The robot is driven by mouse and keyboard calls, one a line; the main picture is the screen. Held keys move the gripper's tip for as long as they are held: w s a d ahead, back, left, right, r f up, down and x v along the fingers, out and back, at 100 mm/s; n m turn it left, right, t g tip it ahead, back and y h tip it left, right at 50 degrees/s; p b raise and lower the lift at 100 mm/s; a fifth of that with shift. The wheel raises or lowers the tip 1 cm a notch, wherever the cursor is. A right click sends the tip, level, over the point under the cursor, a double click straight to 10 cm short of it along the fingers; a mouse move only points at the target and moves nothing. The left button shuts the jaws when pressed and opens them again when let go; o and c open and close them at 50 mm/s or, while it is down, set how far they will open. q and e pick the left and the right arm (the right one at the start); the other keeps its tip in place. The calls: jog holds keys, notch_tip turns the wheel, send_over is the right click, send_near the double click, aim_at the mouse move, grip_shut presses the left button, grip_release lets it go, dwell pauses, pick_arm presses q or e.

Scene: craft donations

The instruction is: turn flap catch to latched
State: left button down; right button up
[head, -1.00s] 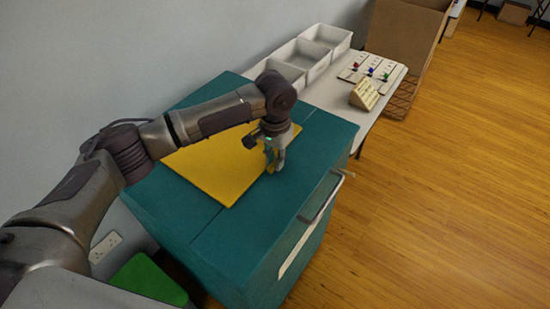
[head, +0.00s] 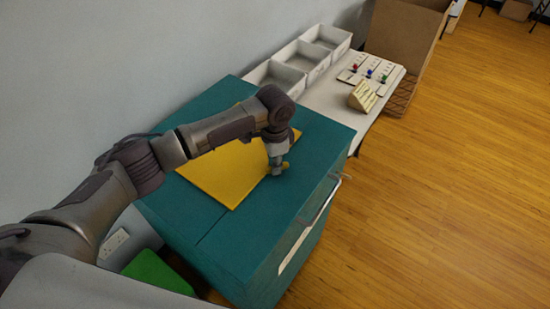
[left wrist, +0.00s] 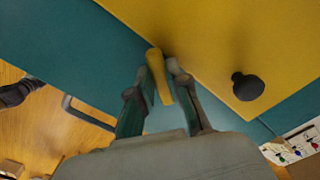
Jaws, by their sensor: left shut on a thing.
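The flap is a yellow panel (head: 225,172) on top of the teal box (head: 222,237). The yellow catch (head: 286,165) is a small bar beside the flap's edge; it also shows in the left wrist view (left wrist: 158,72). There its far end lies close to the flap's edge (left wrist: 215,40). My left gripper (head: 278,171) points down at the catch and is shut on it, with one finger on each side in the left wrist view (left wrist: 162,88). The gripper hides part of the catch in the head view. My right gripper is not in view.
A black knob (left wrist: 248,87) stands on the flap. A metal handle (head: 325,200) sticks out from the box's front. White bins (head: 300,58) and a small sign (head: 364,95) stand on the white table (head: 340,112) beyond. Wooden floor lies open at right.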

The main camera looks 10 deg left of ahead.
pick_arm(q)
jog(key=m+p, duration=0.1)
jog(key=m, duration=0.1)
jog(key=shift+w+r+m, duration=0.1)
jog(key=shift+r+m, duration=0.05)
jog(key=shift+m, duration=0.25)
jog(key=m, duration=0.2)
jog(key=shift+m+p, duration=0.4)
jog(key=m, duration=0.5)
jog(key=shift+w, duration=0.2)
jog(key=shift+m, duration=0.3)
jog(key=c, duration=1.1)
grip_release()
